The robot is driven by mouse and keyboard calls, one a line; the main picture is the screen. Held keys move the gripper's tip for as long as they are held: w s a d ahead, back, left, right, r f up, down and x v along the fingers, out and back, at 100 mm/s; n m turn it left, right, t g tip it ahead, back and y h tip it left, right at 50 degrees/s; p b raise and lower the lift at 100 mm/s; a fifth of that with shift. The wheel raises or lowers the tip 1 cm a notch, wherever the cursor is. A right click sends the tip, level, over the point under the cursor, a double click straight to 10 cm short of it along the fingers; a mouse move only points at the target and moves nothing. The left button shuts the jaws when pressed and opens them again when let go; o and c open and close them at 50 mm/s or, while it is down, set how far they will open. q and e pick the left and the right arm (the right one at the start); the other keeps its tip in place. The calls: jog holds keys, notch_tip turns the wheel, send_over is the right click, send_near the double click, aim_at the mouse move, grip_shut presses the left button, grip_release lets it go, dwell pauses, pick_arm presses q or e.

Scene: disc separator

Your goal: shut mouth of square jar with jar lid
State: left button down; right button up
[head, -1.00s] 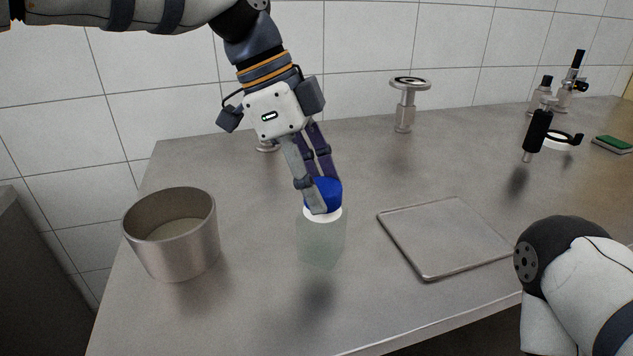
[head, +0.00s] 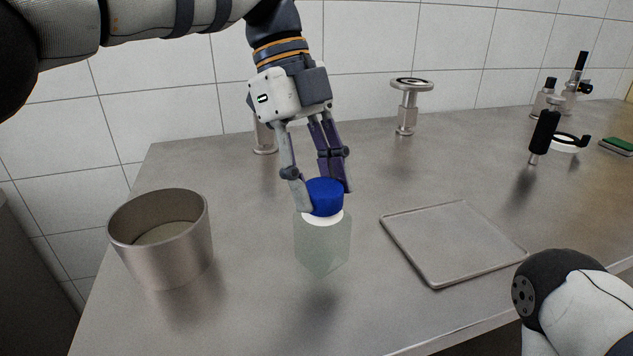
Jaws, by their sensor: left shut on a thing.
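The square jar (head: 323,249) is clear and pale, with a white neck ring, and is at the middle of the steel counter in the head view. The blue jar lid (head: 324,198) is at the jar's mouth, just above the white ring. Whether it is fully seated I cannot tell. My left gripper (head: 321,191) comes from above with one finger on each side of the lid and is shut on it. My right arm shows at the lower right, but its gripper is out of view.
A steel pot (head: 160,240) stands at the left. A shallow square tray (head: 455,272) lies to the right of the jar. A round-topped metal stand (head: 407,108) is behind. A black-handled tool (head: 543,132) and a green sponge (head: 617,146) are at the far right.

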pick_arm(q)
jog(key=shift+m, duration=0.3)
jog(key=shift+f, duration=0.15)
jog(key=shift+w+d+f+m+g, duration=0.15)
jog(key=shift+m+g, duration=0.25)
jog(key=shift+m, duration=0.3)
jog(key=shift+m+y+b, duration=0.3)
jog(key=shift+m+y, duration=0.2)
jog(key=shift+r+m, duration=0.25)
jog(key=shift+m, duration=0.15)
jog(key=c, duration=0.9)
grip_release()
jog(key=shift+o, duration=0.3)
